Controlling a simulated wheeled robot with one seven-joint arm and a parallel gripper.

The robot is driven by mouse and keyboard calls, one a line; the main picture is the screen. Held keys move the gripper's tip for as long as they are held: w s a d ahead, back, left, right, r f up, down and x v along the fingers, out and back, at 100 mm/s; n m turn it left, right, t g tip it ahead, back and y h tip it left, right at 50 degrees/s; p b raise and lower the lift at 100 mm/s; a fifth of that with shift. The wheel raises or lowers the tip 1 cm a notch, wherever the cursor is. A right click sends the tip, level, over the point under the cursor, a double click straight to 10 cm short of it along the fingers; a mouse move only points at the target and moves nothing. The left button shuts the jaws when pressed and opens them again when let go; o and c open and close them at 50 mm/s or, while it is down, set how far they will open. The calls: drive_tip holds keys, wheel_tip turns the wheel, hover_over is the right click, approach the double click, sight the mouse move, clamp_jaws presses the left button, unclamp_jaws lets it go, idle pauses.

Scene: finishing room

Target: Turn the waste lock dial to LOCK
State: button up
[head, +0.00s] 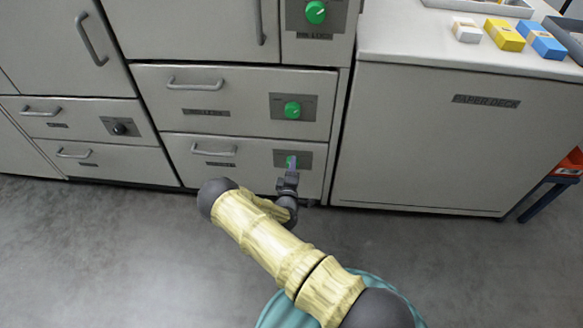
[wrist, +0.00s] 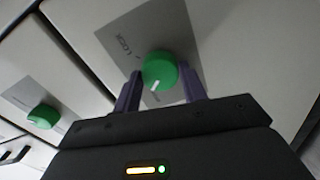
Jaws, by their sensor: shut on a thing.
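A green dial (wrist: 160,67) sits on a grey plate (wrist: 187,30) in the wrist view. The word LOCK is printed on the plate, up and left of the dial. The dial's white mark is at its lower left edge and does not point at LOCK. My gripper (wrist: 165,92) has one purple finger on each side of the dial and is shut on it. In the head view, this green dial (head: 290,160) is on the bottom drawer (head: 245,181), partly hidden by my gripper (head: 291,168). That drawer's label is too small to read.
Another green dial (head: 292,110) is on the drawer above, and a third (head: 316,12) is higher up. A black dial (head: 120,128) is on a drawer at left. The paper deck cabinet (head: 420,140) stands at right. The grey floor in front is clear.

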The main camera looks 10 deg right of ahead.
drive_tip(key=shift+m+p, duration=3.4)
drive_tip(key=shift+m, duration=5.5)
drive_tip(key=shift+f, duration=0.1)
drive_tip(key=o, duration=1)
drive_tip(key=shift+c, duration=0.2)
drive_tip(key=p+v, duration=0.4)
drive_tip(key=v, duration=1.3)
drive_tip(key=shift+s, duration=0.2)
